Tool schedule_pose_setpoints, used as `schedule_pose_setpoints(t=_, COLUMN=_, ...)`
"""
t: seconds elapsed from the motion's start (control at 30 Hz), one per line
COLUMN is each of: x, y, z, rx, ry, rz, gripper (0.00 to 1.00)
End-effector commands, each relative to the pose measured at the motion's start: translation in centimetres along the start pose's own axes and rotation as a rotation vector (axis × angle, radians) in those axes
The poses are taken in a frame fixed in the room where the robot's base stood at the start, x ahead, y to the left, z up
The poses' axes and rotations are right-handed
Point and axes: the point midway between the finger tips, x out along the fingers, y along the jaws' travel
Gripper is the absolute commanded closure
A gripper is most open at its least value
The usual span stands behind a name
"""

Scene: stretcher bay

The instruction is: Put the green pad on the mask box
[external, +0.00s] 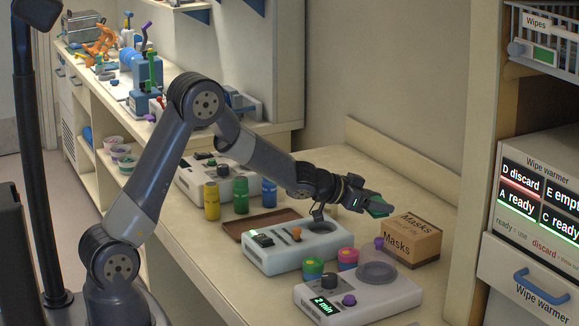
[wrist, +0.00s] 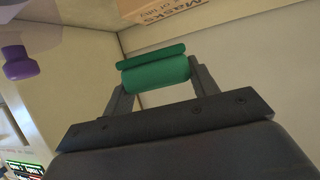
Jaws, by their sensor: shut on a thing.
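The green pad (wrist: 156,72) is held between the two fingers of my gripper (wrist: 152,84) in the wrist view. In the external view the green pad (external: 379,208) shows at the tip of my gripper (external: 368,202), above the counter and near the mask box. The mask box (external: 413,240) is a brown cardboard box labelled "Masks", standing on the counter just right of and below my gripper. Part of the mask box (wrist: 165,8) shows at the top edge of the wrist view. The pad appears apart from the box.
A white device with a round dish (external: 376,272) and a "2 min" display stands in front of the box. A white device (external: 295,247) is below my arm. Small coloured jars (external: 347,259) stand nearby. A wipe warmer (external: 545,185) is at right. A brown tray (external: 262,224) lies behind.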

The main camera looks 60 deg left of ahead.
Motion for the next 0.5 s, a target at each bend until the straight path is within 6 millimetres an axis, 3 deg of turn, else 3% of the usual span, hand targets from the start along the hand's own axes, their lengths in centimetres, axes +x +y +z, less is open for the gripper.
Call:
schedule_pose_setpoints(t=0.23, x=4.9, y=-3.8, z=-4.5, rx=-0.043, ry=0.002, rz=-0.110, gripper=0.66)
schedule_pose_setpoints(t=0.5, x=6.4, y=-5.2, z=-6.0, rx=-0.060, ry=-0.002, rz=-0.150, gripper=0.66)
